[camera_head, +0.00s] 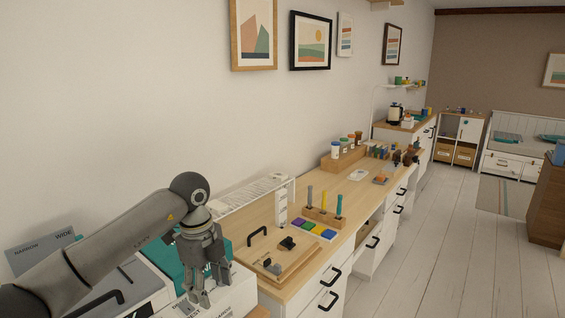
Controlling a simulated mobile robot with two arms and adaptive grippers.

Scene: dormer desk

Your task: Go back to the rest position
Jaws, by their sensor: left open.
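My left arm reaches in from the lower left of the head view. Its gripper (207,287) points down over the white box-like unit with teal parts (240,290) at the near end of the desk. The jaws are open, with no object visible between the fingers. Whether the fingertips touch the unit below cannot be told. My right gripper is out of view.
The wooden desk (262,217) runs along the wall, holding a wooden board (270,262) with a black handle, a block with upright coloured sticks (324,215), and coloured tiles (315,230). Jars (336,149) stand farther back. The floor (440,250) at right is clear.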

